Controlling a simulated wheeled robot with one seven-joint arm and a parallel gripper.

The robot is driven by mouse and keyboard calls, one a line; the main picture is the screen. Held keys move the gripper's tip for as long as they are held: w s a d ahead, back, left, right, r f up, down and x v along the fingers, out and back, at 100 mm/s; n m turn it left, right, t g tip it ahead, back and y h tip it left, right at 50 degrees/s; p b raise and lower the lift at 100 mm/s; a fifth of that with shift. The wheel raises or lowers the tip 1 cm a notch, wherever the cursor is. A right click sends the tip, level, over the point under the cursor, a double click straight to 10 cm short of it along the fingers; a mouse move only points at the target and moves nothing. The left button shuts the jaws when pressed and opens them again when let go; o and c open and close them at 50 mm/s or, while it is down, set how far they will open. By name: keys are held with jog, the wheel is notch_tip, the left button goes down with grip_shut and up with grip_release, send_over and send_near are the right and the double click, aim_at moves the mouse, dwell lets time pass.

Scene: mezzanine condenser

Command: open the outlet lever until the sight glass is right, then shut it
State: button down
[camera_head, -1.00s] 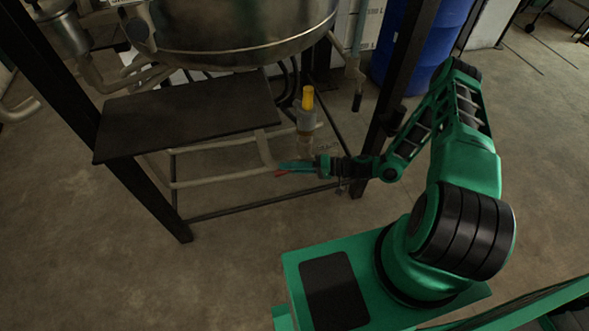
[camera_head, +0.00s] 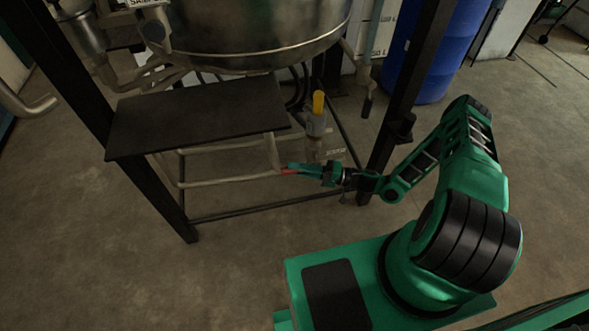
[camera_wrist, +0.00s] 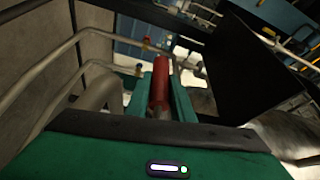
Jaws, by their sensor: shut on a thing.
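The outlet lever shows as a red handle (camera_wrist: 161,82) between my green fingers in the wrist view. A bit of its red (camera_head: 289,171) also shows at my fingertips in the head view. My gripper (camera_head: 297,168) is shut on this handle, beside the pipework under the vessel. In the wrist view the fingers (camera_wrist: 161,95) lie on both sides of the handle. A fitting with a yellow top (camera_head: 318,103) stands upright just above my gripper.
A dark flat plate (camera_head: 195,115) sits left of the gripper, below the steel vessel (camera_head: 255,40). A black frame post (camera_head: 405,100) rises close to my arm on the right. A blue drum (camera_head: 432,50) stands behind. The floor at front left is clear.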

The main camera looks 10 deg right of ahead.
jog(key=c, duration=1.6)
grip_release()
jog(key=shift+w+d, duration=0.1)
jog(key=shift+w, duration=0.05)
jog(key=shift+o, duration=0.2)
jog(key=shift+d, duration=0.1)
jog(key=v, duration=1)
jog(key=shift+d, duration=0.3)
jog(key=shift+s+f, duration=0.1)
jog(key=shift+s, duration=0.1)
